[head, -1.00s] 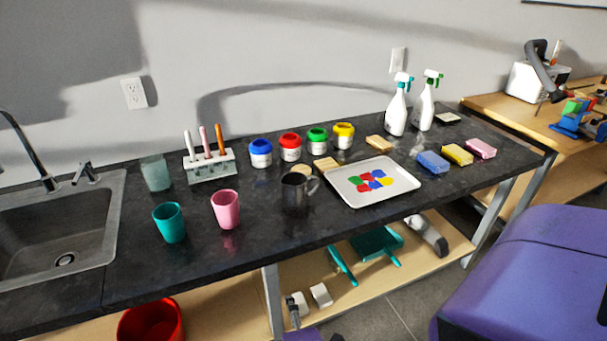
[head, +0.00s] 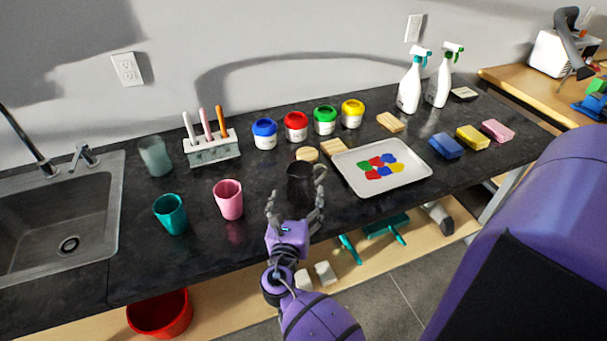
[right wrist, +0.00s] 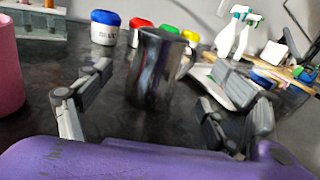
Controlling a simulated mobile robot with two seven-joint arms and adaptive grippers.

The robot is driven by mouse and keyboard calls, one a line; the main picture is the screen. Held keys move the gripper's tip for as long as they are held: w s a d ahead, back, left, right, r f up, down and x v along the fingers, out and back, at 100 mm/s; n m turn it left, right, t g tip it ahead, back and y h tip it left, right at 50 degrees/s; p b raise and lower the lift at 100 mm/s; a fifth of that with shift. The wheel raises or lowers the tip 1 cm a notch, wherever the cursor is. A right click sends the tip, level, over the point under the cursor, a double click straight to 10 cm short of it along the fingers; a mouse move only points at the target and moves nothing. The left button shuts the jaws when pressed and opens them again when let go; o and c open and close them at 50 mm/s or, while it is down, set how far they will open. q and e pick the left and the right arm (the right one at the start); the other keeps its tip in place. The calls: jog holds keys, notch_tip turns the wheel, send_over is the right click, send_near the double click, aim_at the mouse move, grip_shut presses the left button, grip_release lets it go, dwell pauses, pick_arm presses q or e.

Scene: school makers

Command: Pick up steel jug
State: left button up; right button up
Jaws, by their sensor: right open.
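The steel jug (head: 299,184) stands upright on the dark counter, left of the white tray, its handle toward the right. It also shows in the right wrist view (right wrist: 157,70), straight ahead between the fingers. My right gripper (head: 295,202) is open and empty at the jug's near side, with its fingers spread to either side. In the right wrist view the gripper (right wrist: 165,100) shows a dark strip of counter between it and the jug. In the head view the fingers partly cover the jug's lower part. My left gripper is not in view.
A pink cup (head: 229,200) stands close left of the jug, with a teal cup (head: 171,214) farther left. The white tray (head: 412,172) with paint blobs lies close on the right. Several paint jars (head: 296,127) and a wooden block (head: 333,149) stand behind.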

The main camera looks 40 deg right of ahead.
aim_at(299, 186)
jog(key=shift+w+d+r, duration=0.2)
jog(key=shift+w+d, duration=0.3)
jog(key=shift+w, duration=0.05)
jog(key=shift+x, duration=0.8)
jog(key=p+x, duration=0.1)
jog(key=x, duration=0.2)
jog(key=shift+w+d+r, duration=0.1)
jog(key=shift+w+r, duration=0.05)
jog(key=shift+w, duration=0.25)
jog(key=shift+w+d, duration=0.25)
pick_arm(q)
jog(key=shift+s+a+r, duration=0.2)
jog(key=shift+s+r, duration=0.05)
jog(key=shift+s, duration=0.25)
pick_arm(e)
jog(key=c, duration=1.7)
